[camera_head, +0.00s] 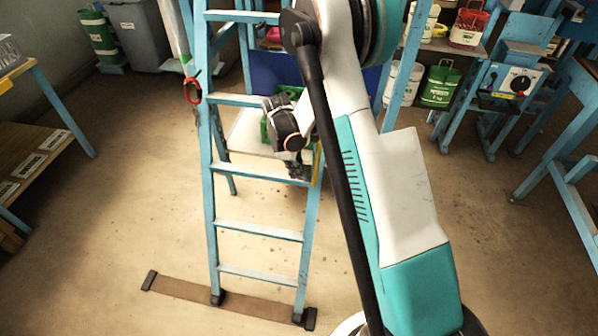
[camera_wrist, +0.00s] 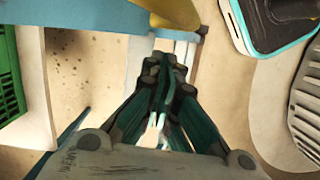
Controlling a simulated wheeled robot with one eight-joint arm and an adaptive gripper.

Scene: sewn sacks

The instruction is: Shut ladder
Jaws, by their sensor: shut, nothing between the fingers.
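A light blue stepladder (camera_head: 257,231) stands upright in the middle of the head view. Its rear legs (camera_head: 226,160) show behind the front rails, so it looks spread, though my arm hides much of its right side. My gripper (camera_head: 299,172) is at the ladder's right rail, near a middle rung, with a yellow part beside it. In the wrist view my gripper (camera_wrist: 166,72) has its fingers together with nothing between them. A blue ladder part (camera_wrist: 85,12) and a yellow part (camera_wrist: 172,12) lie just beyond the fingertips; I cannot tell whether they touch.
A brown strip (camera_head: 180,291) with dark end blocks lies on the floor at the ladder's feet. A green crate (camera_head: 268,130) shows behind the ladder. A workbench (camera_head: 550,90) stands at right, a shelf table (camera_head: 40,120) at left. Floor left of the ladder is clear.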

